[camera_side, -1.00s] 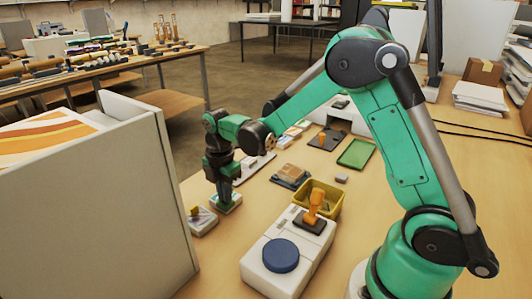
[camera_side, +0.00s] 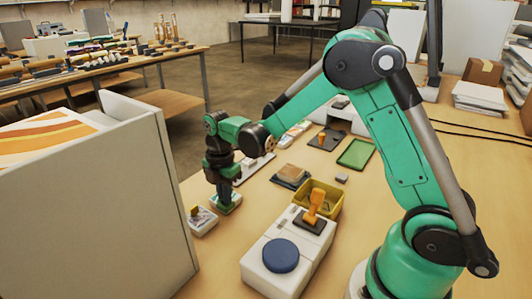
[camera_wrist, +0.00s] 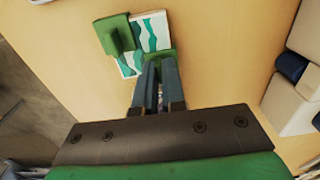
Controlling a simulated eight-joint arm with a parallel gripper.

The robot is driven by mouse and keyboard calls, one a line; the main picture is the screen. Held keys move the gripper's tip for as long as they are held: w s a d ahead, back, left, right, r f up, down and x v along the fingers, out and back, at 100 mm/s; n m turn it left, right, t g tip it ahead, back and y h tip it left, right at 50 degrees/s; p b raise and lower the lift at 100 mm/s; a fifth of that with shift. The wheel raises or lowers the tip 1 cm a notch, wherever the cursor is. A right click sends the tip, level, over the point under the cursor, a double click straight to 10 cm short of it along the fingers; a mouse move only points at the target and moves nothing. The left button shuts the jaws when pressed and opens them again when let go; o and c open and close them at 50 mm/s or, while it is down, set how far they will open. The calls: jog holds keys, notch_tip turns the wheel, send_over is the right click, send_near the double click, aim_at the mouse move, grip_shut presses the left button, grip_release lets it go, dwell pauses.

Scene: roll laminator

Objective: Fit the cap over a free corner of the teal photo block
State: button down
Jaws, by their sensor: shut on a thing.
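The teal photo block (camera_wrist: 150,30), white with wavy teal bands, lies flat on the table; in the side view the block (camera_side: 232,205) is largely under my gripper. A green cap (camera_wrist: 115,34) sits over its left corner in the wrist view. My gripper (camera_wrist: 158,68) is shut on another green cap (camera_wrist: 161,55), partly hidden by the fingers. That cap is at the block's lower right corner in the wrist view; I cannot tell whether it is seated or only above it. In the side view my gripper (camera_side: 224,188) points straight down at the block.
A yellow bin (camera_side: 325,199), a white device with a blue disc (camera_side: 281,255) and a green tray (camera_side: 356,153) stand to the right.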

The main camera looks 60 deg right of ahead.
jog(key=c, duration=1.2)
grip_release()
jog(key=shift+c, duration=0.2)
jog(key=shift+r, duration=0.15)
jog(key=shift+r, duration=1.35)
jog(key=o, duration=0.6)
jog(key=shift+r, duration=0.1)
jog(key=shift+r, duration=2.4)
